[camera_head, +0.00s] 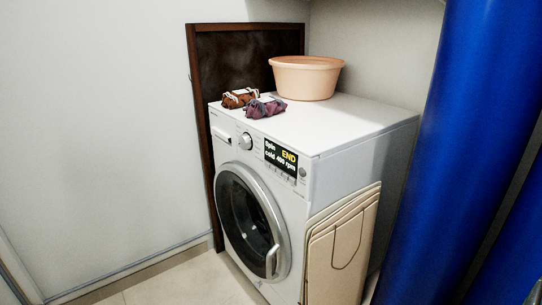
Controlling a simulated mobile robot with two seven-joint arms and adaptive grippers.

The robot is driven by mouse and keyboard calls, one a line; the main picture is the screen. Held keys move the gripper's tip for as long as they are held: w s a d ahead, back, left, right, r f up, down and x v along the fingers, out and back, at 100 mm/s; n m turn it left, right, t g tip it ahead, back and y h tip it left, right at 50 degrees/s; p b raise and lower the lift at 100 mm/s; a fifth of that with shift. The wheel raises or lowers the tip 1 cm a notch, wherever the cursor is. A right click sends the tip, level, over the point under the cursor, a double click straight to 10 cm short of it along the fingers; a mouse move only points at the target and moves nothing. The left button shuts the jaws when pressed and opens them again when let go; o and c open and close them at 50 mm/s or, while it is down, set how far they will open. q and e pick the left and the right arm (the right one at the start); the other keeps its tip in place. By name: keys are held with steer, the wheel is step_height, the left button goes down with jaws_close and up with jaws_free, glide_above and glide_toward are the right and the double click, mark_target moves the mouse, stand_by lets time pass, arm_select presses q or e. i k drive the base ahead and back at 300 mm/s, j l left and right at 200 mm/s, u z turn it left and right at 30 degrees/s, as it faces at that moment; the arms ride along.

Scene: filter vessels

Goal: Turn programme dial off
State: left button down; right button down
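The programme dial (246,141) is a round silver knob on the upper front panel of a white washing machine (360,133). It sits left of a dark display (281,158) that reads "Spin END cold 400 rpm". The dial's pointer mark is too small to read. The machine's round door (253,222) below is shut, with a silver ring, dark glass and a handle. Neither of my grippers shows in the head view, and nothing touches the dial.
A peach basin (306,78) and two small wrapped bundles (239,98) (265,107) stand on the machine. Beige folded panels (340,247) lean on its right side. Large blue rounded shapes (450,150) fill the right. Floor at the front left is clear.

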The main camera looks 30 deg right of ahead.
mark_target(245, 142)
steer(key=i+j+z, duration=0.55)
steer(key=z, duration=0.15)
steer(key=i+j+z, duration=0.15)
steer(key=j+z, duration=0.2)
